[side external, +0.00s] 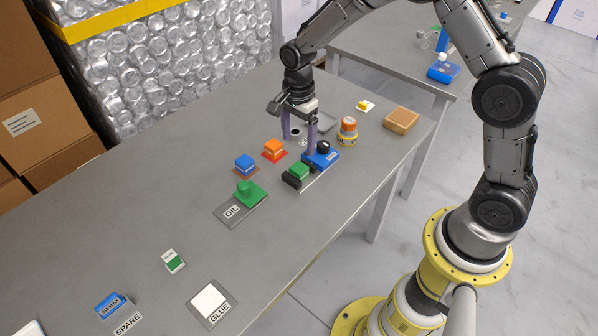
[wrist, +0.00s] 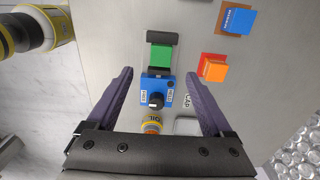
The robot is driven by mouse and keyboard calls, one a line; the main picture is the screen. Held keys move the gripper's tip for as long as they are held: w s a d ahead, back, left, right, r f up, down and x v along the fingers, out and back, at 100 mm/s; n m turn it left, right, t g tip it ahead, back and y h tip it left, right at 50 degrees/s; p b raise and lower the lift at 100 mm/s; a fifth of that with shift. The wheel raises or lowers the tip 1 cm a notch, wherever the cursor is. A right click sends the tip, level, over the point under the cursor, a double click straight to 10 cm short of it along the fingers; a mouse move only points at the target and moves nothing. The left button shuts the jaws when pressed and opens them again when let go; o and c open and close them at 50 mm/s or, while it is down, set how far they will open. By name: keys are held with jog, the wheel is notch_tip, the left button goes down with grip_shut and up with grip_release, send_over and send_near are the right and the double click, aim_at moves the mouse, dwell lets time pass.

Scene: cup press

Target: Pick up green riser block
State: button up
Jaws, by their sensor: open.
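A green block (side external: 299,170) sits between black end pieces beside a blue unit with a black knob (side external: 322,159). The same green block (wrist: 160,57) shows in the wrist view, just above the blue unit (wrist: 150,92). A second green piece (side external: 254,195) with a round knob lies on the OIL mat (side external: 228,212). A small green piece (side external: 175,263) with a white label lies nearer the front. None has a readable riser mark. My gripper (side external: 299,147) is open and empty, its purple fingers pointing down near the blue unit. In the wrist view its fingers are wide apart (wrist: 161,72).
An orange block (side external: 273,147) and a blue block (side external: 245,162) stand on coloured pads left of the unit. An orange-capped jar (side external: 347,131) and a tan block (side external: 401,119) stand to its right. A GLUE mat (side external: 229,315) lies in front.

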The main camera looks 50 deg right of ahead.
aim_at(299, 167)
notch_tip(299, 167, down, 11)
jog(key=shift+w+d, duration=0.1)
jog(key=shift+d, duration=0.05)
jog(key=shift+r, duration=0.1)
grip_shut()
dwell(0.6)
